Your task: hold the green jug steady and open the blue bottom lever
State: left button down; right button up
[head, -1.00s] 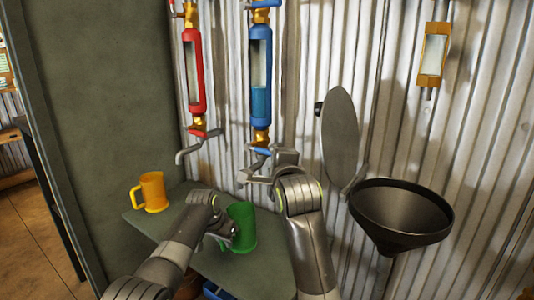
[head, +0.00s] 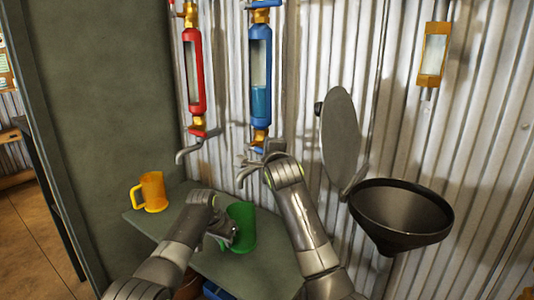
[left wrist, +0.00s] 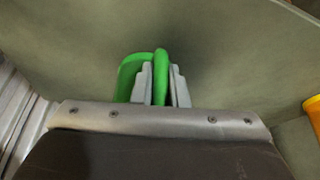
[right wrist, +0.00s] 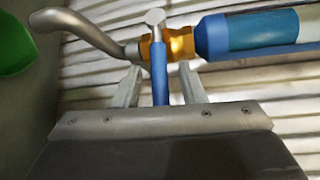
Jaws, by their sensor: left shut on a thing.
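The green jug (head: 242,226) stands upright on the grey-green table, below the spout (head: 246,176) of the blue tube (head: 260,85). My left gripper (head: 229,234) is shut on the jug's handle, which shows between its fingers in the left wrist view (left wrist: 161,75). My right gripper (right wrist: 160,88) is at the blue bottom lever (right wrist: 159,72). The lever lies between its open fingers, with a gap on each side. In the head view my right wrist largely hides the lever and those fingers. The blue tube is partly filled with blue liquid.
A yellow jug (head: 150,191) stands on the table (head: 185,228) to the left. A red tube (head: 194,75) with its own spout hangs left of the blue one. A black funnel (head: 402,214) and a grey oval disc (head: 341,135) are to the right of my right arm.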

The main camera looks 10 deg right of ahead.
jog(key=shift+c, duration=0.5)
grip_shut()
jog(key=r+n+g, duration=0.1)
jog(key=r+g+h, duration=0.1)
jog(key=r+n+g, duration=0.1)
jog(key=shift+w+a+n, duration=0.2)
jog(key=shift+a+n, duration=0.05)
jog(key=shift+n, duration=0.05)
jog(key=shift+w+a+r+n+g+h, duration=0.15)
jog(key=shift+a+r+n+g+h, duration=0.05)
jog(key=shift+r+n+g+h, duration=0.25)
jog(key=shift+w+a+r+n+g+h, duration=0.15)
jog(key=shift+r+n+g+h, duration=0.15)
jog(key=shift+g, duration=0.25)
jog(key=shift+w+a+r+n+g+h, duration=0.2)
jog(key=shift+a+r+n+g+h, duration=0.1)
jog(key=shift+g+h, duration=0.2)
